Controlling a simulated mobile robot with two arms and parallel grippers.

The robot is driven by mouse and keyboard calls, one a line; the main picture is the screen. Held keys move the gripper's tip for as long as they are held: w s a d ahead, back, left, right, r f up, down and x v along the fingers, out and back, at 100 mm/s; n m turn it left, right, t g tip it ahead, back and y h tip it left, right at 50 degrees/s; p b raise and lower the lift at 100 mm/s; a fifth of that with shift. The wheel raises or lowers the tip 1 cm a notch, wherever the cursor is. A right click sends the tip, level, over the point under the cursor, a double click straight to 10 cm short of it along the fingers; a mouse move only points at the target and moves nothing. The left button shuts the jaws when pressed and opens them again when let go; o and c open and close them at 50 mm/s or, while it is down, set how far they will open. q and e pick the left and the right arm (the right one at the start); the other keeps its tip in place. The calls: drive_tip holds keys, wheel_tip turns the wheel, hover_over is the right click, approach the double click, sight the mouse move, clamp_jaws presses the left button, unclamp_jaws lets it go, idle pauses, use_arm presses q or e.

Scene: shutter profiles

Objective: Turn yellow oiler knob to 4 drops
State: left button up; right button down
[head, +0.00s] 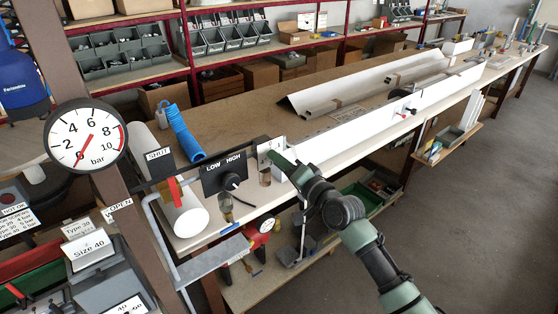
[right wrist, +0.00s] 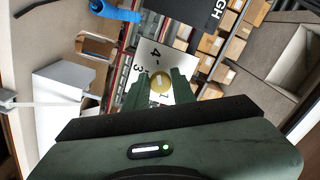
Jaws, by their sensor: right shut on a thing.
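The yellow oiler knob (right wrist: 161,81) is a small round knob on a white dial plate (right wrist: 160,60) in the right wrist view. The figures 4, 3 and 1 show on the plate; which one the knob points to is too small to tell. My right gripper (right wrist: 161,84) is shut on the knob, with a finger on each side of it. In the head view the gripper (head: 276,159) is in front of the white plate (head: 265,146) and hides the knob. A brownish bowl (head: 265,177) hangs below the plate. My left gripper is not in view.
A black LOW/HIGH panel (head: 219,183) with a dark knob is just left of the plate. A blue coiled hose (head: 185,133), a bar gauge (head: 86,135) and a red lever (head: 175,192) are further left. The long workbench (head: 245,107) runs behind; the floor at right is clear.

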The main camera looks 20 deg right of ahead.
idle(0.4)
drive_tip(key=c, duration=1.2)
unclamp_jaws()
drive_tip(key=b+v, duration=0.2)
drive_tip(key=v, duration=0.5)
drive_tip(key=shift+s+d+b, duration=0.15)
drive_tip(key=shift+s+b, duration=0.2)
